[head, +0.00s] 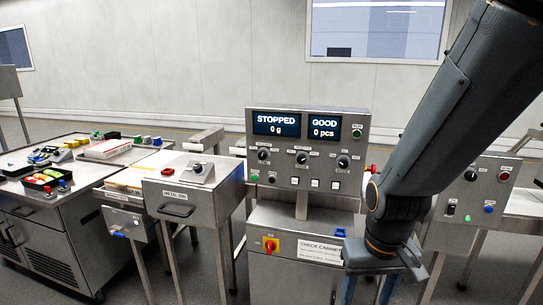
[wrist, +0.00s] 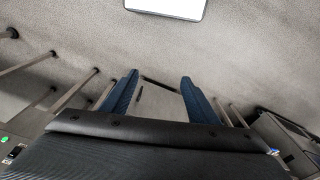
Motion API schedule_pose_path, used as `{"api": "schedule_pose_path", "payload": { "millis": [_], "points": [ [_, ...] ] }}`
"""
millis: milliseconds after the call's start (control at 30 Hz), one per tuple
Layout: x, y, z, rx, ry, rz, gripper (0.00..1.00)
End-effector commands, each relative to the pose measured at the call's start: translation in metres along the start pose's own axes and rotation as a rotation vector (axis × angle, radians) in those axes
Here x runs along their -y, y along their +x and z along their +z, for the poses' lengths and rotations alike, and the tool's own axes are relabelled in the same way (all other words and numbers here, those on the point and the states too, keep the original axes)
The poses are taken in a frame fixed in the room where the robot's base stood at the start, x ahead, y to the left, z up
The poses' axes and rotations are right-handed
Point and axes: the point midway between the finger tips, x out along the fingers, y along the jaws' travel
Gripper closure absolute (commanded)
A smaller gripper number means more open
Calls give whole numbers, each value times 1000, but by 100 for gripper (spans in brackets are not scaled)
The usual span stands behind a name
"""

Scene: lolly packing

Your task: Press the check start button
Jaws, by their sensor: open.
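The check panel (head: 292,168) faces me in the middle of the head view. Its displays read "STOPPED 0 g" and "GOOD 0 pcs". A small green button (head: 255,179) sits at its lower left, beside a darker reddish button (head: 272,179); their labels are too small to read, so I cannot tell which is check start. A green lamp or button (head: 357,133) is at the upper right. My gripper (head: 368,290) points down, right of and below the panel, apart from it. Its blue fingers also show spread and empty in the wrist view (wrist: 158,82).
The check cabinet (head: 275,280) with a red-yellow switch (head: 270,245) stands under the panel. Another control panel (head: 484,190) is on the right, behind my arm. A cluttered steel bench (head: 75,205) is far left.

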Motion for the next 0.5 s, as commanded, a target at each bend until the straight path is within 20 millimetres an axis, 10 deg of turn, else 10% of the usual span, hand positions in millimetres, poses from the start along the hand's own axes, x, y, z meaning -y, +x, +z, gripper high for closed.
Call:
{"api": "schedule_pose_path", "payload": {
  "millis": [133,500],
  "points": [
    [0,0,0,-1,2,0,45],
    [-1,0,-1,-3,3,1,100]
  ]
}}
